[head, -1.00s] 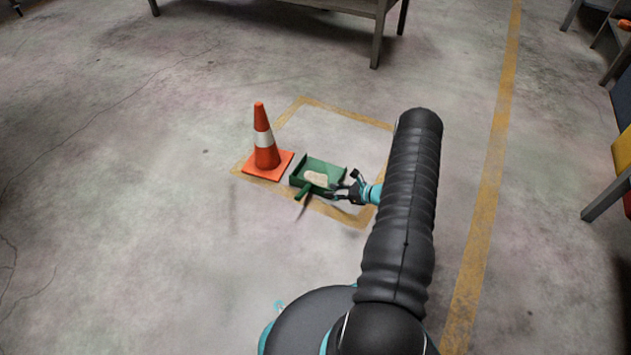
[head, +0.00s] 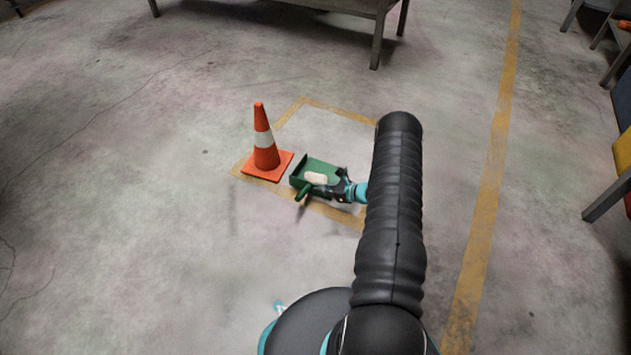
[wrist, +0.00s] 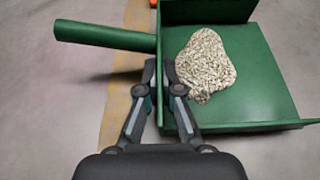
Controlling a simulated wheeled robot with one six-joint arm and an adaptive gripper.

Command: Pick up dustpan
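The green dustpan (head: 316,165) lies on the floor beside the orange cone, with a pale granular heap (head: 316,178) in it. In the wrist view the dustpan (wrist: 250,102) fills the right side, and its round handle (wrist: 105,37) points left. The speckled heap (wrist: 205,65) lies in its pan. My gripper (wrist: 161,72) has its fingertips close together, one on each side of the pan's wall just below the handle, and looks shut on that wall. In the head view my gripper (head: 335,187) is at the dustpan's right side; its fingertips are hard to make out.
An orange cone (head: 265,140) with a white band stands just left of the dustpan. A yellow painted square (head: 345,113) surrounds this patch of floor. A bench (head: 340,5) stands at the back, and seats (head: 620,175) are at the right edge. Open floor lies to the left.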

